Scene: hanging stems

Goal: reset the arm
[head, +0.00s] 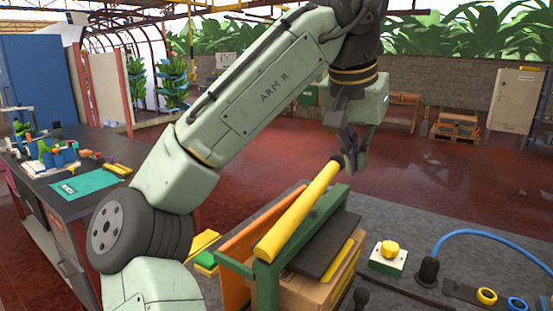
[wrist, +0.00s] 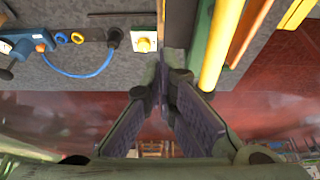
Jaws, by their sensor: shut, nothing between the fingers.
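My arm reaches up from the lower left and over to the right in the head view, with its wrist bent downward. My gripper (head: 350,160) points down near the far end of a yellow tube (head: 296,213), which rests slanted on a green frame (head: 310,245). In the wrist view my gripper (wrist: 161,90) has its two dark fingers together with nothing between them. The yellow tube (wrist: 218,45) runs to the right of the fingertips there. I cannot tell whether gripper and tube touch.
A yellow button on a white-green box (head: 388,256) and a black socket with a blue cable (head: 428,270) are on the grey surface at right. A dark workbench (head: 85,200) with several small items stands at left. The red floor (head: 450,185) behind is open.

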